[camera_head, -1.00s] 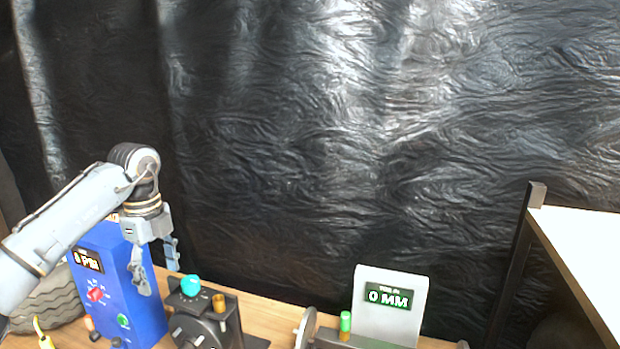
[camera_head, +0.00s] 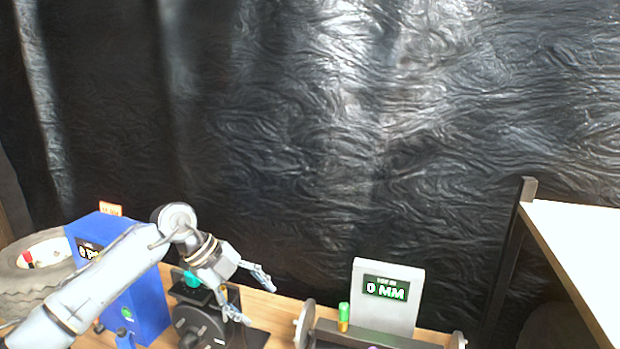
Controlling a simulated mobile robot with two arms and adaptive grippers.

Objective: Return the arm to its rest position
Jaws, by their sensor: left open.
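My left gripper (camera_head: 254,297) is open and empty, with its two fingers spread. It points down and to the right, in front of and above the black crank device with a teal knob (camera_head: 191,279). I cannot tell whether it touches that device. My left forearm crosses in front of the blue box (camera_head: 146,301) and hides much of its front. My right gripper is not in view.
A grey panel reading 0 MM (camera_head: 388,291) stands on the wooden table (camera_head: 285,309), beside a green-topped peg (camera_head: 344,312). A tire (camera_head: 35,282) lies at the left. A white board (camera_head: 580,245) on a dark post is at the right. A black curtain hangs behind.

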